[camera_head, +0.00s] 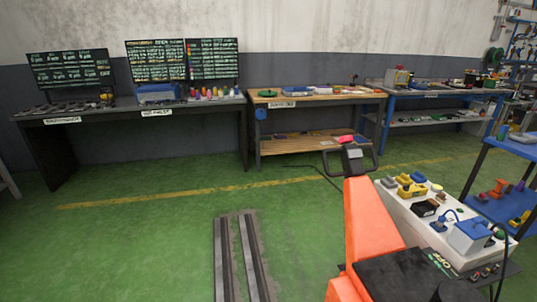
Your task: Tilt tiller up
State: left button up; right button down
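An orange pallet-truck-like machine (370,227) stands in the foreground right of centre. At its top is the tiller head (353,155), a dark loop handle with a grey middle part. The head stands just above the upper end of the orange body, in front of the wooden workbench. The lower end of the machine is cut off by the bottom edge, so its base is hidden. Neither my left nor my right gripper shows in the head view, and nothing is seen touching the tiller.
Two metal rails (240,262) run along the green floor left of the machine. A white-topped cart (405,208) with tools stands close on its right, and a blue shelf (515,148) beyond. Workbenches (318,100) line the wall. The left floor is clear.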

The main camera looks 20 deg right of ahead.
aim_at(371, 233)
jog(key=i+z, duration=0.1)
jog(key=i, duration=0.5)
jog(key=i+j+z, duration=0.1)
jog(key=i, duration=0.45)
jog(key=i+j+z, duration=0.1)
jog(key=i, duration=0.5)
jog(key=j, duration=0.1)
